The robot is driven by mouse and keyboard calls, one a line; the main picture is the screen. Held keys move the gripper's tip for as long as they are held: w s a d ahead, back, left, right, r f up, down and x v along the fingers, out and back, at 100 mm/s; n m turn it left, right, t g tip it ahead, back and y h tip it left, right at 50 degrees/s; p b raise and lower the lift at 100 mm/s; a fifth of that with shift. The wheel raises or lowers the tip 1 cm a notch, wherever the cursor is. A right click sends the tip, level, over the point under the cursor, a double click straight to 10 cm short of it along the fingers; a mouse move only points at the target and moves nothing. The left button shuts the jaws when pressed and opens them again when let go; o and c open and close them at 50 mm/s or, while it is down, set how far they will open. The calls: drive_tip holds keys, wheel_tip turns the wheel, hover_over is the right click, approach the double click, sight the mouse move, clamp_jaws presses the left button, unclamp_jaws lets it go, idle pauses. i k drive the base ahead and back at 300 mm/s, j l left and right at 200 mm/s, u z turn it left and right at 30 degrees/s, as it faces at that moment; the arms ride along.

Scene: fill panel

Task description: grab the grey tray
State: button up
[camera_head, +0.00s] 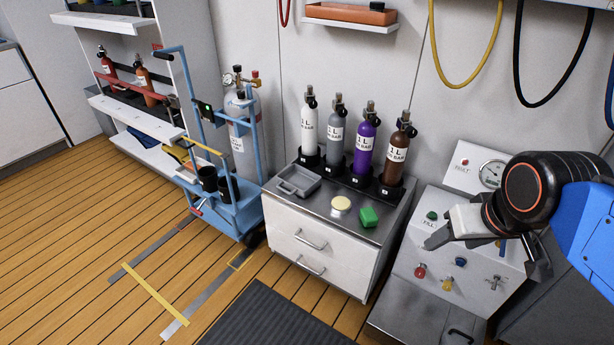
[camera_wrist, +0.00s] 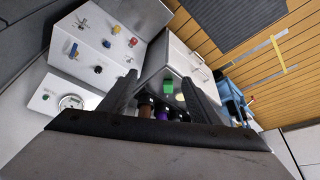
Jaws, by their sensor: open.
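The grey tray (camera_head: 298,181) is a small shallow open tray with a handle. It lies on the left front part of the white cabinet's grey top (camera_head: 322,208) and looks empty. My gripper (camera_head: 488,256) is open and empty, far to the right of the tray, in front of the fill panel. In the wrist view my gripper's two dark fingers (camera_wrist: 161,78) stand apart, with the cabinet beyond them. I cannot make out the tray in the wrist view; a finger seems to cover that spot.
A yellowish round lid (camera_head: 341,204) and a green block (camera_head: 369,217) lie right of the tray. Several labelled cylinders (camera_head: 336,135) stand in black holders behind. A blue trolley (camera_head: 236,207) stands left of the cabinet. The fill panel (camera_head: 462,245) is at right. Floor in front is open.

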sight(301, 182)
drive_tip(key=i+j, duration=0.15)
drive_tip(key=j, duration=0.25)
drive_tip(key=i+j, duration=0.1)
drive_tip(key=j, duration=0.3)
drive_tip(key=i+j, duration=0.15)
drive_tip(key=j, duration=0.25)
drive_tip(key=i+j, duration=0.1)
drive_tip(key=j, duration=0.3)
drive_tip(key=i+j, duration=0.15)
drive_tip(key=j, duration=0.2)
drive_tip(key=i+j, duration=0.15)
drive_tip(key=j, duration=0.25)
